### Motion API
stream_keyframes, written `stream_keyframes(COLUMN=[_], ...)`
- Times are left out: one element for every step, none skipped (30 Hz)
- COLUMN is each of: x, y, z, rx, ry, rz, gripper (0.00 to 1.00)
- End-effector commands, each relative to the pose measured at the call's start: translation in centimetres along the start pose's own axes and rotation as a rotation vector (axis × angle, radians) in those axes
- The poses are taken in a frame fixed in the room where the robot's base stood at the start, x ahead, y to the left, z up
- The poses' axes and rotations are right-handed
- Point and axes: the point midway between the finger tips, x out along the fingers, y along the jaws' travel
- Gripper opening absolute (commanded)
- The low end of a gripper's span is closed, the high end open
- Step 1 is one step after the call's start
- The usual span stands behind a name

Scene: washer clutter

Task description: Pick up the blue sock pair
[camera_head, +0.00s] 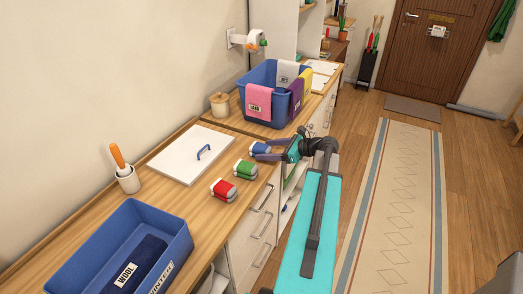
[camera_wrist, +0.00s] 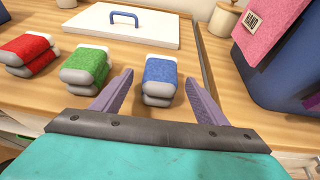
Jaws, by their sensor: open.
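The blue sock pair (camera_head: 260,149) lies on the wooden counter near its front edge, right of the green pair. In the wrist view the blue sock pair (camera_wrist: 160,78) is blue on top with pale grey ends, and it sits between the two finger lines, just ahead of the tips. My gripper (camera_head: 262,150) is open, with purple fingers; in the wrist view my gripper (camera_wrist: 160,80) has one finger on each side of the pair, apart from it. Nothing is held. In the head view the fingers partly cover the pair.
A green sock pair (camera_head: 245,169) and a red sock pair (camera_head: 223,190) lie to the left along the counter. A white board with a blue handle (camera_head: 190,153) lies behind. A blue basket with hanging cloths (camera_head: 262,73) stands to the right. A blue bin (camera_head: 173,221) is at the near left.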

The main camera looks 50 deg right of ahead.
Motion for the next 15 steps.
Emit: stream_keyframes(x=[0.5, 0.8, 1.2, 1.6, 2.0, 2.4, 2.7, 2.9, 3.2, 3.3, 3.4, 3.5, 3.5, 3.5, 3.5], y=[0.0, 0.0, 0.0, 0.0, 0.0, 0.0, -0.1, -0.1, 0.0, 0.0, 0.0, 0.0, 0.0, 0.0, 0.0], z=[0.3, 0.4, 0.4, 0.5, 0.4, 0.4, 0.3, 0.3, 0.3, 0.2, 0.2, 0.2, 0.2, 0.1, 0.1], rx=[0.001, 0.002, 0.002, 0.002, 0.002, 0.002, 0.002, 0.002, 0.002, 0.002, 0.002, 0.002, 0.002, 0.002, 0.002], ry=[0.0, 0.0, 0.0, 0.0, 0.0, -0.001, -0.001, 0.0, 0.0, 0.0, 0.0, 0.0, 0.0, 0.0, 0.0], rz=[0.002, 0.001, 0.001, 0.002, 0.002, 0.001, 0.0, 0.0, 0.0, 0.0, 0.0, 0.0, 0.0, -0.001, -0.001], gripper=[0.67, 0.67, 0.67, 0.67, 0.67, 0.67, 0.67, 0.67, 0.67, 0.67, 0.67, 0.67, 0.67, 0.67, 0.67])
